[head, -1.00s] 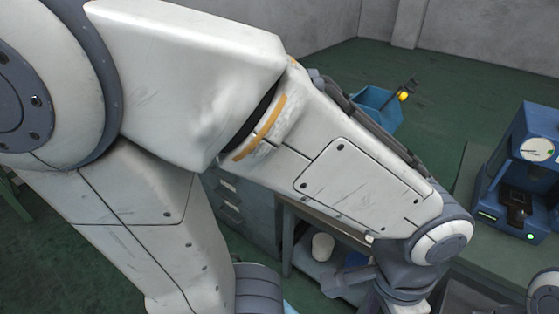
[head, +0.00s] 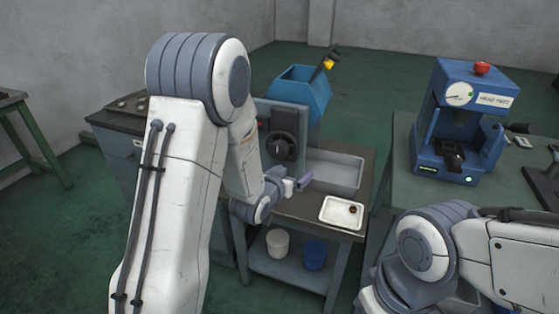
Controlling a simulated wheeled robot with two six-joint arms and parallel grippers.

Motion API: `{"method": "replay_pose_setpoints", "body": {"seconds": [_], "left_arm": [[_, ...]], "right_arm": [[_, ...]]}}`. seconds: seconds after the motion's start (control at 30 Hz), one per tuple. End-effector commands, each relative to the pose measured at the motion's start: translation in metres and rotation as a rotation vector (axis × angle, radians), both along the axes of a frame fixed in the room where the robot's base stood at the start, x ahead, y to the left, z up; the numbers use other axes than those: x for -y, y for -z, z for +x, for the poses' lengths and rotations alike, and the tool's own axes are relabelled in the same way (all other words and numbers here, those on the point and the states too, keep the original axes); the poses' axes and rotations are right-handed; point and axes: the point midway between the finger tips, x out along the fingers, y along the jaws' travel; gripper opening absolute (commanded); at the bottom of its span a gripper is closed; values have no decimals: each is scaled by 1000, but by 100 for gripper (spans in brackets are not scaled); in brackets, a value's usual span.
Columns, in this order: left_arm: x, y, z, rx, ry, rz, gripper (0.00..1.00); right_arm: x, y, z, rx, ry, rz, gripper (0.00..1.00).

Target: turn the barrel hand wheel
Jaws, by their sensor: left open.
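The barrel hand wheel (head: 283,146) is a dark round wheel on the front of a grey machine on the middle bench. A blue hopper-like barrel (head: 303,92) sits above and behind it. My left gripper (head: 293,181) is open, with nothing seen between its fingers. It shows just below the wheel in the head view and appears apart from it; the distance in depth is hard to judge. My left forearm hides the area left of the wheel. My right arm is at the lower right, and its gripper is out of view.
A white tray (head: 329,211) with a small dark piece lies on the bench front, beside a grey bin (head: 345,171). A white bucket (head: 278,243) and a blue bucket (head: 314,255) stand on the lower shelf. A blue press (head: 462,75) stands on the right bench.

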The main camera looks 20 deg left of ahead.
Motion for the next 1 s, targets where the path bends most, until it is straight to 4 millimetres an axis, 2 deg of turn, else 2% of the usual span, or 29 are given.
{"method": "replay_pose_setpoints", "body": {"seconds": [0.03,0.1,0.2,0.3,0.47,0.8,1.0], "left_arm": [[-21,16,4,56,-35,-20,100],[-42,18,8,146,-66,-47,100],[-64,18,8,243,-97,-74,100],[-76,17,6,303,-116,-89,100],[-82,12,14,337,-122,-97,100],[-79,11,75,336,-120,-96,100],[-79,12,101,334,-120,-97,100]], "right_arm": [[0,13,0,0,0,0,45],[0,19,0,0,0,0,45],[0,25,0,0,0,0,45],[0,28,0,0,0,0,45],[0,25,0,0,0,0,45],[0,12,0,0,0,0,45],[0,8,0,0,0,0,45]]}}
